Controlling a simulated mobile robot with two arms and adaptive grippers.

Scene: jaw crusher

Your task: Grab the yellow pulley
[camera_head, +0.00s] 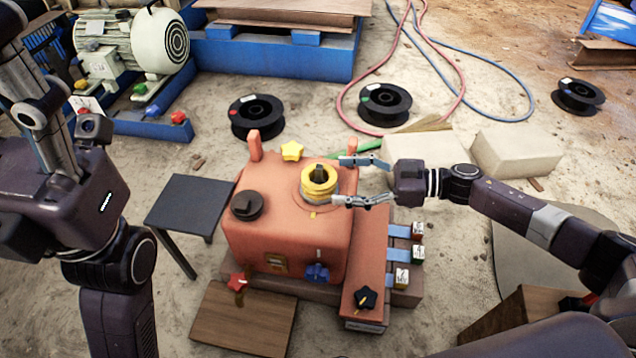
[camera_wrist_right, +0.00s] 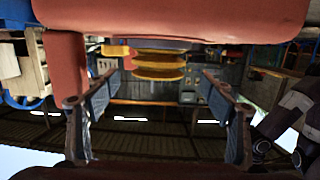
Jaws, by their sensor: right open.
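The yellow pulley (camera_head: 318,187) is a grooved, ringed wheel with a dark centre. It sits on a round seat on top of the reddish-orange machine box (camera_head: 285,240). My right gripper (camera_head: 342,180) comes in from the right, open and empty. Its fingertips are close to the pulley's right side, one farther back and one nearer. In the right wrist view, which looks upside down, the pulley (camera_wrist_right: 160,66) lies ahead between the open fingers (camera_wrist_right: 160,83), with a gap on both sides. My left arm shows at the left, but its gripper jaws cannot be made out.
A yellow star knob (camera_head: 292,151) and a black round knob (camera_head: 248,205) are on the same box. A red side block (camera_head: 368,265) with a black star knob stands at its right. A small dark table (camera_head: 190,202) is at the left. Black spools (camera_head: 257,117) lie behind.

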